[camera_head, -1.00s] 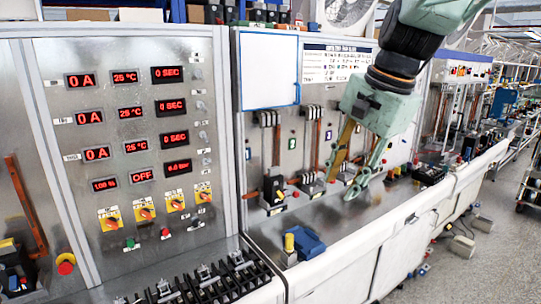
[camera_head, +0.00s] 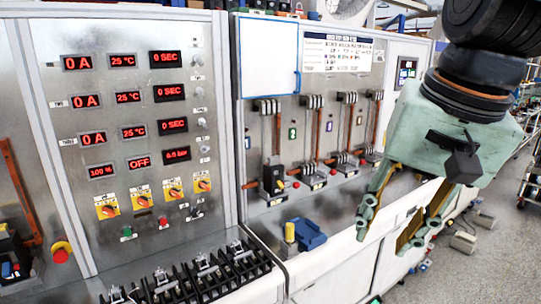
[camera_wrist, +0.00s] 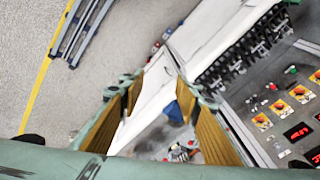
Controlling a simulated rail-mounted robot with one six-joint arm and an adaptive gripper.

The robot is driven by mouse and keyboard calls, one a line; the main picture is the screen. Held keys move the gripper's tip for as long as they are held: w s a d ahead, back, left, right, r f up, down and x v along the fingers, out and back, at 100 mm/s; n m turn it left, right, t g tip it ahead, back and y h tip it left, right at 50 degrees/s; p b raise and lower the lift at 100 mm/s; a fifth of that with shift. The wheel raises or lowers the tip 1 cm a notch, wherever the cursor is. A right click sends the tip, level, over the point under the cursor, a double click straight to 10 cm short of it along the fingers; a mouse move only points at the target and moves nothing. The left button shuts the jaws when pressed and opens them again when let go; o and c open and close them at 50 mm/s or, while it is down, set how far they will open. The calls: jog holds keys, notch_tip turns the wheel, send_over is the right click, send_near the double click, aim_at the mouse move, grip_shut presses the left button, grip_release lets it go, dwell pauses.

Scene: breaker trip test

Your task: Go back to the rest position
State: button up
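My gripper (camera_head: 388,228) hangs at the right of the head view, in front of the bench edge, with its fingers pointing down. Its fingers are apart and nothing shows between them. In the wrist view my gripper (camera_wrist: 160,100) is also open, with the bench front and floor seen beyond the fingers. The test bench has a control panel (camera_head: 216,100) with red displays at the left. A black breaker (camera_head: 273,180) stands in the test bay, well left of my gripper.
A blue and yellow device (camera_head: 305,236) sits on the bench's front ledge. A row of black breakers (camera_head: 200,283) lines the lower left edge; it also shows in the wrist view (camera_wrist: 240,50). Open floor (camera_head: 440,280) lies at the right, with small boxes (camera_head: 463,242) on it.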

jog(key=s+d+f+n+b, duration=0.1)
jog(key=s+f+n, duration=0.1)
jog(key=s+f, duration=0.2)
jog(key=s+d+f+n+h+b, duration=0.1)
jog(key=s+f, duration=0.3)
jog(key=s, duration=0.5)
jog(key=shift+s+n+t+b, duration=0.3)
jog(key=shift+s+n+b, duration=0.1)
jog(key=shift+n+b, duration=0.35)
